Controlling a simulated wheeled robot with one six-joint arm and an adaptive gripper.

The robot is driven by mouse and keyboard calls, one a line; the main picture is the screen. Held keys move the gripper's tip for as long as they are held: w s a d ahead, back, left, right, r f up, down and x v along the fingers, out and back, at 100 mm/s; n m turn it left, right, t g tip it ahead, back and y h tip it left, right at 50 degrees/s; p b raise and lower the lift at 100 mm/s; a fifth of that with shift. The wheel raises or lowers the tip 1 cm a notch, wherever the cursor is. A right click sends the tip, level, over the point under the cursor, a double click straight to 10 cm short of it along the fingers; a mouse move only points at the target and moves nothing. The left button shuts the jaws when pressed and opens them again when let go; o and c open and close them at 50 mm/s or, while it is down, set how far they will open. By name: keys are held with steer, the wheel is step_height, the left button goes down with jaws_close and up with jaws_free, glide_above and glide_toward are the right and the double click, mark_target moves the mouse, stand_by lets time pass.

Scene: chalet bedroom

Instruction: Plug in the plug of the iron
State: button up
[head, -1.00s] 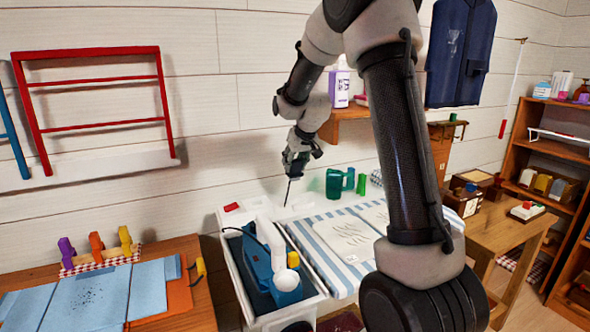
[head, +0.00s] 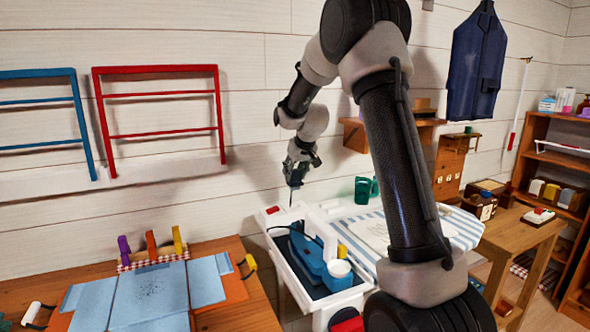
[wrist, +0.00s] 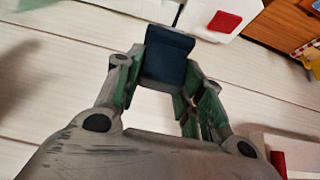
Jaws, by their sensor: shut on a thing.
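My gripper (head: 300,165) is shut on a dark blue plug (wrist: 168,58), seen between the green-padded fingers in the wrist view. A thin dark cord (wrist: 177,15) runs from the plug toward a white surface. In the head view my gripper is in the air close to the plank wall, above the back of a white trolley (head: 278,222). The blue iron (head: 306,252) lies in the dark tray of this trolley, below my gripper. I cannot make out a socket for certain in either view.
A red patch (wrist: 225,22) is on the white trolley's corner. The striped ironing board (head: 462,228) adjoins the trolley on the right. A wooden table with blue cloth (head: 150,292) stands left. A red rack (head: 160,133) and blue rack (head: 84,120) are on the wall above a white rail.

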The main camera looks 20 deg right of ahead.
mark_target(296, 189)
steer(key=shift+f, duration=4.15)
steer(key=shift+f, duration=0.1)
steer(key=o, duration=1.1)
steer(key=v, duration=1.2)
steer(key=s+a+r, duration=0.1)
steer(key=s+r, duration=0.2)
steer(key=s, duration=0.3)
steer(key=s+a+r+g, duration=0.1)
steer(key=s+r, duration=0.1)
steer(key=s, duration=0.4)
steer(key=s+a+r, duration=0.1)
steer(key=s+r, duration=0.2)
steer(key=s, duration=0.2)
steer(key=shift+g, duration=0.7)
steer(key=s, duration=0.7)
steer(key=s+f, duration=0.1)
steer(key=s, duration=0.6)
steer(key=s+f, duration=0.1)
steer(key=s, duration=0.6)
steer(key=shift+s+a, duration=0.25)
steer(key=shift+s, duration=0.15)
